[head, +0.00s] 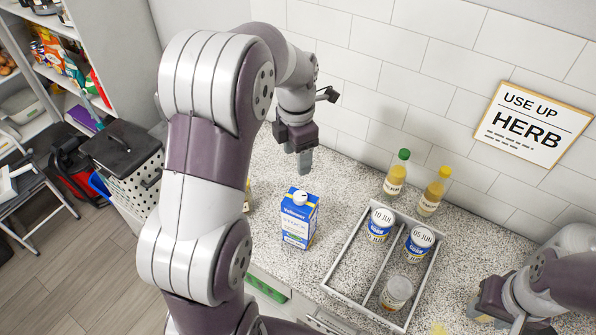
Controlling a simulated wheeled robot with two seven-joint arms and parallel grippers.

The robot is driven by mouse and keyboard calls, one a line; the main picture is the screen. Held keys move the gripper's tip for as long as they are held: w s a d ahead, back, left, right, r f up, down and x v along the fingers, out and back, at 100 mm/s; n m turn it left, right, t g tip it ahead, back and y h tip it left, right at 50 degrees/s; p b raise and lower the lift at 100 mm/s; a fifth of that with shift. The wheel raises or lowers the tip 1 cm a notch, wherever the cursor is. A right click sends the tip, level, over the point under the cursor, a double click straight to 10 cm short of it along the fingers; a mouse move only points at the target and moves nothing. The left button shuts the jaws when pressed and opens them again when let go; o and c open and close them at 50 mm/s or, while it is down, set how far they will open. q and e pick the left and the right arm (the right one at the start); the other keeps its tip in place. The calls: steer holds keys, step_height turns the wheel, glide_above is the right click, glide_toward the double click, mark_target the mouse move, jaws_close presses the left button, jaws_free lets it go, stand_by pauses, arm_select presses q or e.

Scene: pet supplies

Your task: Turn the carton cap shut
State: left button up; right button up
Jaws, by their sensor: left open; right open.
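The blue and white carton (299,222) stands upright on the speckled counter, left of the divided tray. Its round white cap (300,198) sits on the sloped top; I cannot tell how tightly it is turned. My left gripper (304,163) is open, pointing down above and behind the carton, apart from the cap. Its fingers overlap in this view, so the gap is hard to see. My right gripper (512,326) is open at the bottom right edge, partly cut off and far from the carton.
The tray (348,248) holds two blue-labelled tubs (381,223) (419,243) and a jar (396,292). A green-capped bottle (396,175) and a yellow-capped bottle (433,192) stand behind it. A sign (531,123) hangs on the tiled wall. My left arm hides the counter's left part.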

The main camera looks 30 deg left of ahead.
arm_select(q)
steer(key=n, duration=0.2)
steer(key=n+b, duration=0.1)
steer(key=b, duration=0.3)
glide_above(300, 196)
steer(key=f, duration=0.5)
steer(key=shift+s+d, duration=0.15)
steer(key=shift+d, duration=0.1)
steer(key=shift+a+f+p, duration=0.3)
steer(key=shift+f+p, duration=0.45)
steer(key=shift+p, duration=0.2)
steer(key=f, duration=0.2)
steer(key=f+p, duration=0.1)
steer(key=f, duration=0.1)
steer(key=shift+w+f, duration=0.2)
steer(key=shift+f, duration=0.1)
steer(key=shift+s+d+f, duration=0.1)
steer(key=shift+d+f, duration=0.1)
steer(key=shift+f, duration=0.1)
arm_select(e)
steer(key=shift+s+d+f, duration=0.4)
steer(key=shift+d+f, duration=0.2)
steer(key=shift+d, duration=0.15)
arm_select(q)
steer(key=shift+a, duration=0.15)
arm_select(e)
steer(key=shift+a, duration=0.1)
